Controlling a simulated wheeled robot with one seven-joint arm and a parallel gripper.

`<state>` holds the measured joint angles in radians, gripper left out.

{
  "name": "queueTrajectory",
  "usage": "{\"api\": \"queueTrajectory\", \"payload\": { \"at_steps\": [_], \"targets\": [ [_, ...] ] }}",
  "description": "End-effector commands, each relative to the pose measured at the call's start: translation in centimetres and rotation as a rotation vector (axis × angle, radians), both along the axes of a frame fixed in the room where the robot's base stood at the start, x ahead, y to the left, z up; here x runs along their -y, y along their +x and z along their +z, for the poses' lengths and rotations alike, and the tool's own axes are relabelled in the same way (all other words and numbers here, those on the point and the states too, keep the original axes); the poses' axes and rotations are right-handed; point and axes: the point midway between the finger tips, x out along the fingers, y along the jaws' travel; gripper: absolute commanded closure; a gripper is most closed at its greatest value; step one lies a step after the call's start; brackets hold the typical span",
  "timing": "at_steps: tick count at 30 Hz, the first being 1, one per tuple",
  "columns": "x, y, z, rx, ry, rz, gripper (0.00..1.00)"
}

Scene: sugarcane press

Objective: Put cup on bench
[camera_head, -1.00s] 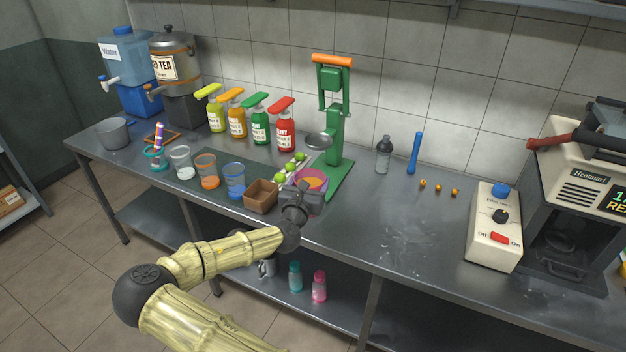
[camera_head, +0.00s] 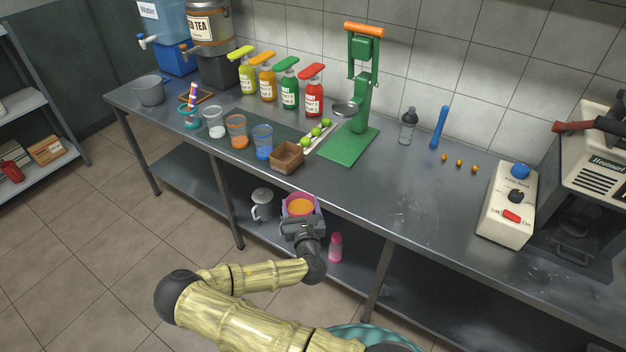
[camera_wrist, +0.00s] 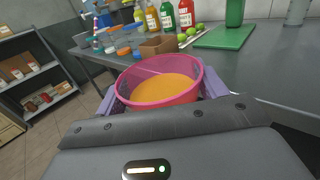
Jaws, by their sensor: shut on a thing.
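The cup (camera_head: 300,206) is pink-rimmed and holds orange liquid. It also shows large in the wrist view (camera_wrist: 160,84), upright, with the purple fingers on either side of it. My gripper (camera_head: 301,222) is shut on the cup. In the head view it holds the cup in front of the bench (camera_head: 400,199), off the front edge and over the lower shelf area. The bench is a long steel counter against the tiled wall. The fingers are mostly hidden in the head view.
A green press (camera_head: 359,100) stands behind. The bench front right of the press is clear. A pink bottle (camera_head: 335,246) stands on the lower shelf.

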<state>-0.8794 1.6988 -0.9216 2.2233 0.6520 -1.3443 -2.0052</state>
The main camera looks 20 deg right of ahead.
Motion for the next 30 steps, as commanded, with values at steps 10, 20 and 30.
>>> {"api": "queueTrajectory", "payload": {
  "at_steps": [10,20,30],
  "targets": [
    [-3.6,-4.3,-2.8,-0.013,0.008,0.180,0.64],
    [-3.8,-4.5,-3.0,-0.013,0.010,0.186,0.64],
    [-3.6,-4.5,-3.0,-0.013,0.010,0.183,0.64]
  ]
}}
